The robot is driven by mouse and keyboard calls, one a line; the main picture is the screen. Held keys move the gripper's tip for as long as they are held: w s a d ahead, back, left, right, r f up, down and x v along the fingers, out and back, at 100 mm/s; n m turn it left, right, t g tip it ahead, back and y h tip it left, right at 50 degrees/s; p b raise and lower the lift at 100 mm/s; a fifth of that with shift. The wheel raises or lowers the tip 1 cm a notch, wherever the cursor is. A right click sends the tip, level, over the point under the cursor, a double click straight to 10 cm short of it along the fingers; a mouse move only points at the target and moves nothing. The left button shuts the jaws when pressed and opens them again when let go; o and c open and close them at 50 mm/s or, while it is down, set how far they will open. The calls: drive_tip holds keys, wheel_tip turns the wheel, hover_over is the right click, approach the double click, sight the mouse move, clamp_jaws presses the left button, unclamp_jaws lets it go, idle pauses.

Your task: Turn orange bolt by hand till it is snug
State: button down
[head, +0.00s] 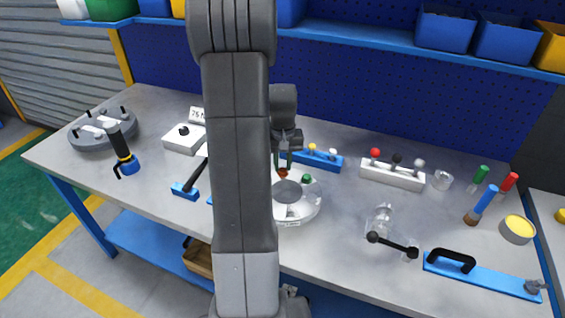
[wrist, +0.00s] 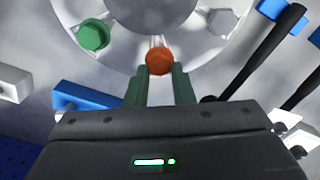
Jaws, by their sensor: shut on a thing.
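The orange bolt (head: 283,173) stands at the back of the rim of a pale round flanged shell (head: 305,211). In the wrist view the orange bolt (wrist: 159,61) shows at the tips of my gripper (wrist: 163,73), whose green fingers are shut on it from both sides. My gripper (head: 284,158) reaches down to it from above in the head view. A green bolt (wrist: 93,36) sits on the same flange (wrist: 125,61), to the left in the wrist view. A grey bolt (wrist: 222,21) sits to the right. My arm hides the shell's left side in the head view.
A blue block with coloured knobs (head: 322,160) stands just behind the shell. A white block with knobs (head: 392,175) stands to the right. A black-handled tool (wrist: 262,55) lies close to the flange in the wrist view. Bare table shows right of the shell.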

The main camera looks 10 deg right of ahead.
sight(282, 168)
drive_tip(key=c, duration=1.3)
unclamp_jaws()
drive_tip(key=shift+w+r, duration=0.1)
drive_tip(key=shift+r, duration=0.05)
drive_tip(key=shift+c, duration=0.2)
drive_tip(key=shift+o, duration=0.5)
wheel_tip(282, 168, up, 14)
drive_tip(key=shift+b, duration=0.35)
drive_tip(key=shift+f, duration=0.25)
wheel_tip(282, 168, down, 14)
drive_tip(key=shift+r+p, duration=0.1)
drive_tip(key=shift+p, duration=0.2)
drive_tip(key=shift+r, duration=0.1)
